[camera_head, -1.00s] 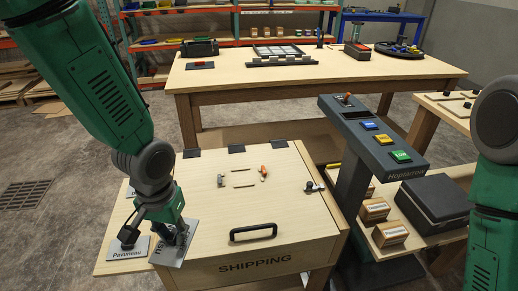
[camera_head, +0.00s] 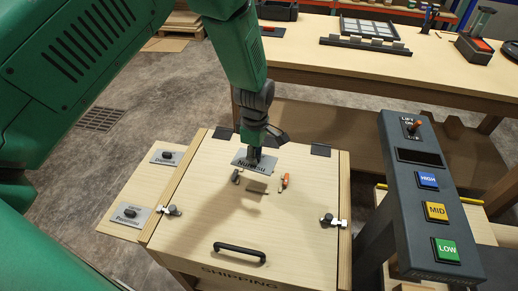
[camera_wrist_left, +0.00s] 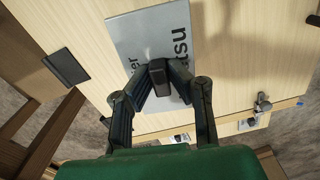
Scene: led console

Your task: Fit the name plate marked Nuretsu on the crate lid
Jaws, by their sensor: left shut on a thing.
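The name plate marked Nuretsu (camera_head: 241,160) is a grey plate with a dark knob. My left gripper (camera_head: 254,160) is shut on the knob and holds the plate over the far middle part of the pale wooden crate lid (camera_head: 215,215). A shadow on the lid suggests a gap; the exact height is unclear. In the left wrist view the fingers (camera_wrist_left: 158,85) close on the knob and cover part of the lettering on the plate (camera_wrist_left: 135,35). The lid area under the plate is partly hidden. My right gripper is out of view.
Two other name plates, one far (camera_head: 167,157) and one near (camera_head: 128,216), lie on the left side shelf. An orange-tipped piece (camera_head: 284,181) is on the lid. The lid has a black handle (camera_head: 240,250) and side latches (camera_head: 329,219). A button console (camera_head: 425,190) stands right.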

